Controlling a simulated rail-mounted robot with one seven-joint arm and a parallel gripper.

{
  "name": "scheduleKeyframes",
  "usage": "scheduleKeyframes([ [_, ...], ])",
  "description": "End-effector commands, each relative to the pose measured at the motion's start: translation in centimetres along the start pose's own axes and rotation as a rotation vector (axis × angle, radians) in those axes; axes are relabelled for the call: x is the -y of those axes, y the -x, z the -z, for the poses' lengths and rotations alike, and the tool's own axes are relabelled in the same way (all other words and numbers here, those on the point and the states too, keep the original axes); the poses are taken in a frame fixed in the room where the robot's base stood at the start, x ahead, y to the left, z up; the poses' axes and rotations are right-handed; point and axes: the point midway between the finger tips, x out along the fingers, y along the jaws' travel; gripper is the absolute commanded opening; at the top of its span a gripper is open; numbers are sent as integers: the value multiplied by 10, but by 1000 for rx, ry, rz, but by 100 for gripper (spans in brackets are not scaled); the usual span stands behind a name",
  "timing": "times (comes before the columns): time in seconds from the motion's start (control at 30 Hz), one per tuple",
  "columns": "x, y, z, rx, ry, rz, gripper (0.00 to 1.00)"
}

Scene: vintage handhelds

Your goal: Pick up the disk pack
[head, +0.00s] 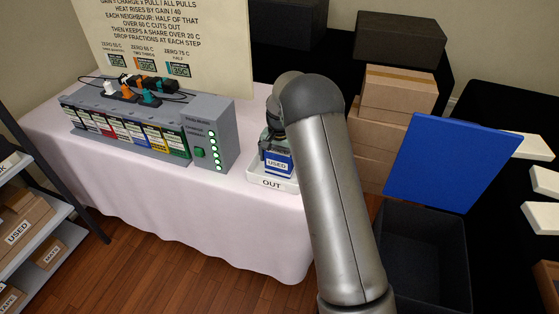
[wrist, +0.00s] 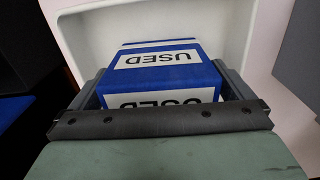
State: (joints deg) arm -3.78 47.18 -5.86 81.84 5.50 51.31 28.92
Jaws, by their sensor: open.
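A blue box with white labels reading USED (head: 278,163) sits in the white tray marked OUT (head: 272,183) on the table. It is the only thing I see that could be the disk pack. In the wrist view the blue box (wrist: 160,76) shows USED on two faces, inside the tray's pale walls (wrist: 75,35). My gripper (wrist: 165,85) is open, with a finger at either side of the box; I cannot tell whether they touch it. In the head view my gripper (head: 272,138) is just above the box and partly hidden by my arm.
A grey unit (head: 150,130) with coloured cartridges and plugs stands left of the tray. A sign board (head: 175,40) rises behind it. Cardboard boxes (head: 398,92), a blue panel (head: 450,155) and a dark bin (head: 425,250) are at the right. Shelves (head: 30,220) stand at the left.

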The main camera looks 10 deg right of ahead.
Motion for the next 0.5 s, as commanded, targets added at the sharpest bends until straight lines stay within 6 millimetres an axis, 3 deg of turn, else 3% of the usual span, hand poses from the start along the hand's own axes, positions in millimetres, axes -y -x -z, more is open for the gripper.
scheduleKeyframes([
  [0.27,0,-5,0,-1,0,1,100],
  [0.43,0,-4,0,-1,0,1,58],
  [0.5,0,-4,0,-2,0,1,55],
])
